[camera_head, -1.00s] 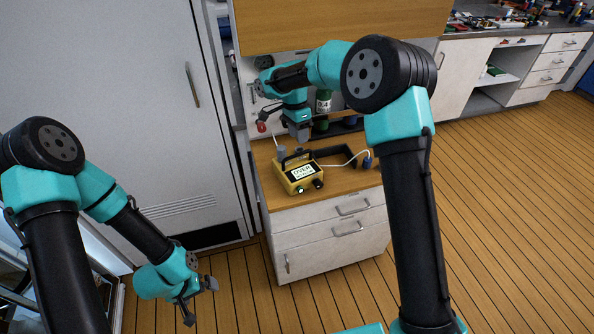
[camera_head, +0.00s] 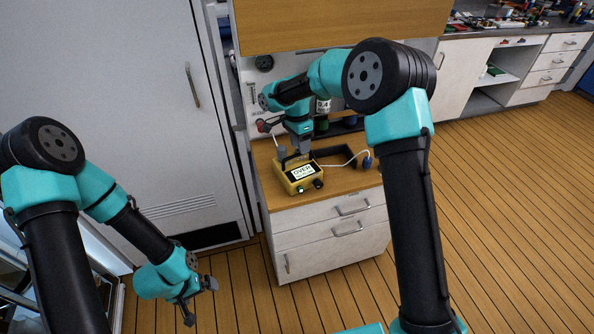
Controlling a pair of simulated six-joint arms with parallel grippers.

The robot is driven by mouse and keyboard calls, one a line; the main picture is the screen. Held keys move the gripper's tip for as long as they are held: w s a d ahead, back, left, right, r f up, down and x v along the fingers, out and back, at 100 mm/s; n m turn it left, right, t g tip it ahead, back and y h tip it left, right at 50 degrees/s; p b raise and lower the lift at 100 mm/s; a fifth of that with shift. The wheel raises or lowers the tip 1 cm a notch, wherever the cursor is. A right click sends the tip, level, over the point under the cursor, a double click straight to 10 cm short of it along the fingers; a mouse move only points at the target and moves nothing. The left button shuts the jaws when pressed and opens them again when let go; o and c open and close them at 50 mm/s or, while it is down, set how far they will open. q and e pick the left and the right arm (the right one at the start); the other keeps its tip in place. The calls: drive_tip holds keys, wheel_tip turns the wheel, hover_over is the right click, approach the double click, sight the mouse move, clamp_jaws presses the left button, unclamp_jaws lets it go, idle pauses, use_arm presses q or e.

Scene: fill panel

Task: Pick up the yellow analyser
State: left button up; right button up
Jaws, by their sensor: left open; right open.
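The yellow analyser (camera_head: 301,175) sits on the wooden top of a small white cabinet. It has a lit screen on its sloped face, dark knobs at the front and a black handle above its top. A pale cable runs from it to a dark blue probe (camera_head: 367,160) at the right. My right gripper (camera_head: 293,156) is open, pointing down at the analyser's handle; whether it touches the handle cannot be made out. My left gripper (camera_head: 200,301) is open and empty, low over the floor at the left, far from the analyser.
The cabinet's wooden top (camera_head: 350,182) has bare room in front of the probe. Green bottles (camera_head: 322,115) stand behind the analyser. A wooden overhead panel (camera_head: 340,22) hangs above. A large grey door (camera_head: 110,110) is at the left.

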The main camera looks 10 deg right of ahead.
sight(297, 165)
drive_tip(key=shift+s+d+f, duration=0.1)
drive_tip(key=shift+s+f, duration=0.15)
drive_tip(key=shift+f, duration=0.7)
drive_tip(key=shift+s+d+f, duration=0.1)
drive_tip(key=shift+s+f, duration=0.1)
drive_tip(key=shift+f, duration=0.7)
drive_tip(key=shift+c, duration=0.3)
clamp_jaws()
